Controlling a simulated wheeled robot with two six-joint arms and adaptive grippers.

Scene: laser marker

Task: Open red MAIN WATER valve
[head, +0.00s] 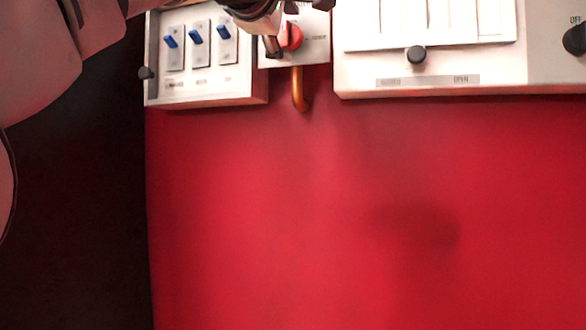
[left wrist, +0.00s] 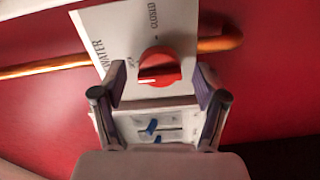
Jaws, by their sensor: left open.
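The red MAIN WATER valve knob (head: 291,37) sits on a small white plate (head: 313,48) at the top of the head view, partly hidden by my left gripper (head: 272,42). In the left wrist view the knob (left wrist: 160,66) is round with a raised grip and a short white mark. The plate (left wrist: 125,20) reads WATER and CLOSED there; other small print is too blurred to read. My left gripper (left wrist: 160,88) is open, its two fingers on either side of the knob and apart from it. I cannot tell how deep the fingertips reach. My right gripper is out of view.
A copper pipe (head: 299,90) runs below the valve plate. A panel with blue switches (head: 196,34) is close on the left. The red surface (head: 300,220) below is clear.

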